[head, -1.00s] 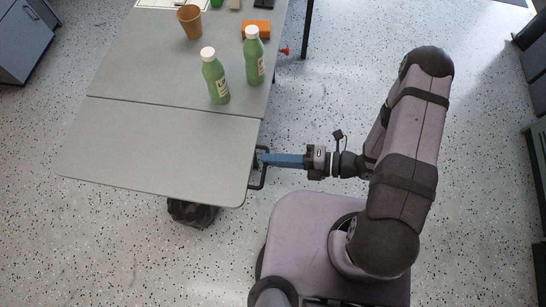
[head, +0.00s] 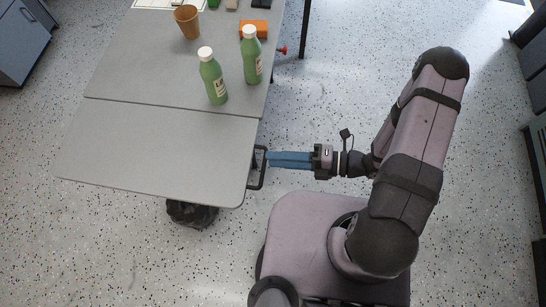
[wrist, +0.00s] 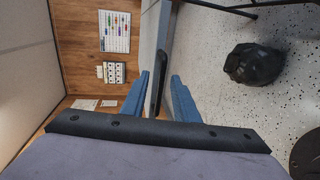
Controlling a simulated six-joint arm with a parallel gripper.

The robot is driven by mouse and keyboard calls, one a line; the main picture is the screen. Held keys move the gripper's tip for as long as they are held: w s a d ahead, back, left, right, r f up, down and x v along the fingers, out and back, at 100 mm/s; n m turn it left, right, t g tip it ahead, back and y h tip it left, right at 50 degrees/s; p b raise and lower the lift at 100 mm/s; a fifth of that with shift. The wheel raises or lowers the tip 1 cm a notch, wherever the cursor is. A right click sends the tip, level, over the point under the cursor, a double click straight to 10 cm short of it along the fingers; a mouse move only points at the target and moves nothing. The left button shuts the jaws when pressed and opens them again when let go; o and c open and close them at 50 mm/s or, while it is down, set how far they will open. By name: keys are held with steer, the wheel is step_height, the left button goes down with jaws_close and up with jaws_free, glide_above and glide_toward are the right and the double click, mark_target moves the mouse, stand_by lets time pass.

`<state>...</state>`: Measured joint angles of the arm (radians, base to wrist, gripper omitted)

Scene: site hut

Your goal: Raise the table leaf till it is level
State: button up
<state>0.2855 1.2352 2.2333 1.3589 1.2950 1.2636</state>
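The table leaf (head: 150,150) is the grey front panel of the table. It looks about level with the fixed grey top (head: 140,70) behind it, with a thin seam between them. A black handle (head: 261,170) sticks out from the leaf's right edge. My gripper (head: 269,160) is just right of the handle, its blue fingers apart and empty. In the wrist view the fingers stand on either side of the dark handle (wrist: 158,92), with gaps showing on both sides. The leaf's underside support is hidden in the head view.
Two green bottles (head: 213,78) (head: 252,58), a brown cup (head: 187,22) and an orange block (head: 254,28) stand on the fixed top. A black bag (head: 192,213) lies on the floor under the leaf.

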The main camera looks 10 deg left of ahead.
steer(key=shift+d+r+b, duration=0.15)
steer(key=shift+d+r, duration=0.1)
steer(key=shift+d, duration=1.05)
steer(key=shift+d+r+b, duration=0.15)
steer(key=shift+d+r, duration=0.1)
steer(key=shift+d, duration=1)
steer(key=s+d+r+n+g+h+p, duration=0.25)
steer(key=r+n+h, duration=0.25)
steer(key=n, duration=0.5)
steer(key=s+d+r+n+g+h+p, duration=0.2)
steer(key=s+d+r+n+g+h, duration=0.15)
steer(key=n, duration=0.75)
steer(key=w+d+r+n+t+h+p, duration=0.3)
steer(key=w+d+r+n+t+h, duration=0.35)
steer(key=r+n, duration=0.6)
step_height(320, 180, down, 26)
steer(key=n+b, duration=0.2)
steer(key=b, duration=2.1)
steer(key=shift+s+d+f+n+h+b, duration=0.15)
steer(key=shift+d+f+n+h+b, duration=0.15)
steer(key=shift+n+h+b, duration=0.1)
